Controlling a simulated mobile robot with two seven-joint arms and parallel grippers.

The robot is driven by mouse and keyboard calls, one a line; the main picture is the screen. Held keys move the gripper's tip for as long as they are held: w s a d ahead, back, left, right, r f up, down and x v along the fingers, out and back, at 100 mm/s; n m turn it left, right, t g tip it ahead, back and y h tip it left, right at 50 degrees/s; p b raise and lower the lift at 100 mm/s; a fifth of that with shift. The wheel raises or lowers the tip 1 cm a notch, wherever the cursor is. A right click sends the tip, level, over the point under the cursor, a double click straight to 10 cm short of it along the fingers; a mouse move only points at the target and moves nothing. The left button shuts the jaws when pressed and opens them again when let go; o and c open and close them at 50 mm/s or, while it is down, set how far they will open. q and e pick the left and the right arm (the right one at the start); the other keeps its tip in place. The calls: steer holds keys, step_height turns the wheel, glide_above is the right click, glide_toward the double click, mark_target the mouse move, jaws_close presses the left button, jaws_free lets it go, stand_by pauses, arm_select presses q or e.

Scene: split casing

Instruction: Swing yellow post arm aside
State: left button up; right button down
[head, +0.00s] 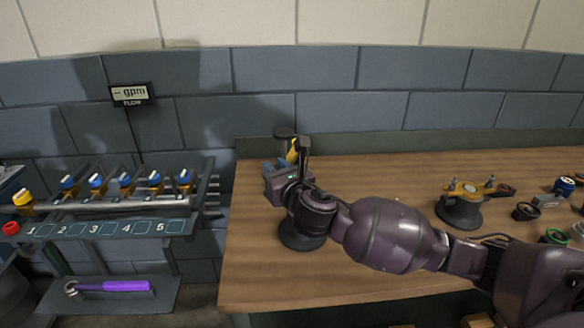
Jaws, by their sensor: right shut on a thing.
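The yellow post arm (293,150) shows as a small yellow piece at the left end of the wooden table, below a dark round cap. My right gripper (289,163) is at this piece and shut on it; the gripper body hides most of the contact. A dark round base (301,239) stands on the table under my right wrist, partly hidden by it. A small blue part (270,166) shows just left of the yellow piece. My left gripper is not in view.
The wooden table (350,278) is bare around the base. A dark stand with a yellow top (465,190) and several small fittings are to the right. At left are a numbered valve rack (110,228) and a purple-handled tool (126,286) on a shelf.

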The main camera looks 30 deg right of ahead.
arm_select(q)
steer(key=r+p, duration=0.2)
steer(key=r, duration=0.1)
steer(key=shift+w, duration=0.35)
arm_select(e)
steer(key=w+a+m+g+h, duration=0.2)
steer(key=w+m+g+h, duration=0.1)
steer(key=w+m+h, duration=0.2)
steer(key=w+a+m+g+h, duration=0.3)
steer(key=w+m+h, duration=0.1)
steer(key=w+h, duration=0.4)
steer(key=shift+w+a+m, duration=0.2)
steer(key=shift+w+m, duration=0.2)
steer(key=shift+w, duration=0.55)
steer(key=shift+r, duration=0.2)
steer(key=c, duration=1.3)
jaws_free()
steer(key=o, duration=0.3)
steer(key=shift+w+f, duration=0.2)
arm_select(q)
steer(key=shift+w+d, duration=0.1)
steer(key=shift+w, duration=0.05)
arm_select(e)
steer(key=shift+s, duration=0.1)
steer(key=v, duration=1)
steer(key=shift+a, duration=0.4)
